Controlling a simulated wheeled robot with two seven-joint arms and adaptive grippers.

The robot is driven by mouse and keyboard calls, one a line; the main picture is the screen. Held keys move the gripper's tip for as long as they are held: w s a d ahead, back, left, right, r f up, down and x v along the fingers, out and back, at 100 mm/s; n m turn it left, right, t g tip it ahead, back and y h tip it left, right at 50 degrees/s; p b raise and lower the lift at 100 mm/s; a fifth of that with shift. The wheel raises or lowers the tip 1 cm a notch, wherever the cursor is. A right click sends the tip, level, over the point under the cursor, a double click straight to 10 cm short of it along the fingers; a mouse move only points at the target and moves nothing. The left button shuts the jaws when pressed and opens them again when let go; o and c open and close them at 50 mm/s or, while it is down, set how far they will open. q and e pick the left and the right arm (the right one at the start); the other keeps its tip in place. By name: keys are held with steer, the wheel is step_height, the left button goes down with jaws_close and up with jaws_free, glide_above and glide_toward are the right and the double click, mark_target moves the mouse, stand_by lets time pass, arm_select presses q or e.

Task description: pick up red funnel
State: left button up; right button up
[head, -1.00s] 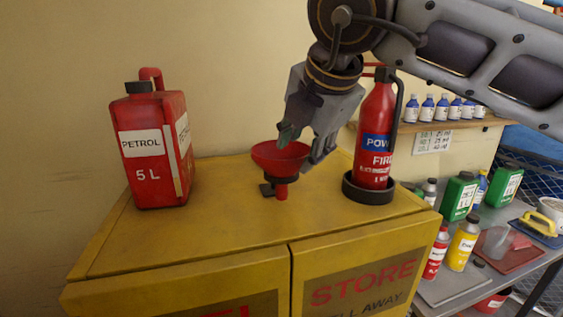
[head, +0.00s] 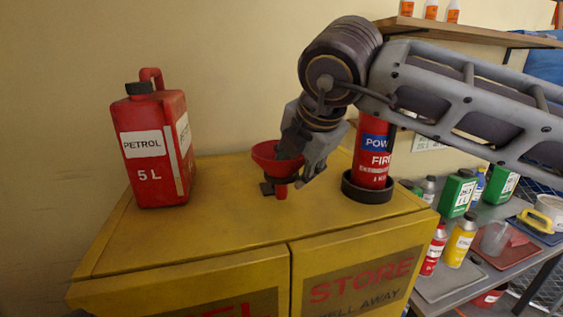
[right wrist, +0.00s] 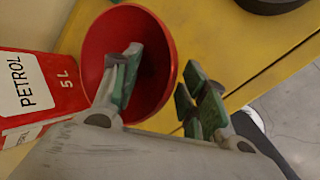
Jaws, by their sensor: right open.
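The red funnel (head: 265,157) stands upright on the yellow cabinet top, its wide mouth up and its spout down, at a small dark holder. My right gripper (head: 302,172) is at the funnel's right side. In the right wrist view, the red funnel (right wrist: 128,62) lies under the right gripper (right wrist: 160,92). One finger reaches into the bowl and the other is outside the rim, so the wall lies between them. The fingers are apart; whether either touches the wall I cannot tell. My left gripper is not in view.
A red petrol can (head: 155,145) stands left of the funnel on the yellow cabinet (head: 215,225). A fire extinguisher (head: 372,160) in a black ring stands close to the right, partly behind my arm. A grey bench with bottles is further right.

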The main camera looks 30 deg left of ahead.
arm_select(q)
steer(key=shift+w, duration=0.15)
arm_select(e)
steer(key=shift+c, duration=0.2)
steer(key=shift+c, duration=1.2)
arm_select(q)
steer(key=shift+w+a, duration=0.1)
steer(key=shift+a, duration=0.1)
arm_select(e)
jaws_close()
steer(key=shift+r, duration=0.1)
steer(key=shift+r, duration=0.55)
step_height(320, 180, up, 7)
steer(key=shift+f+b, duration=0.1)
steer(key=shift+b, duration=0.3)
steer(key=shift+r, duration=0.7)
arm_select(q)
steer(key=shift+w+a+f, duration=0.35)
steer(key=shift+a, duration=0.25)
arm_select(e)
steer(key=shift+r, duration=0.3)
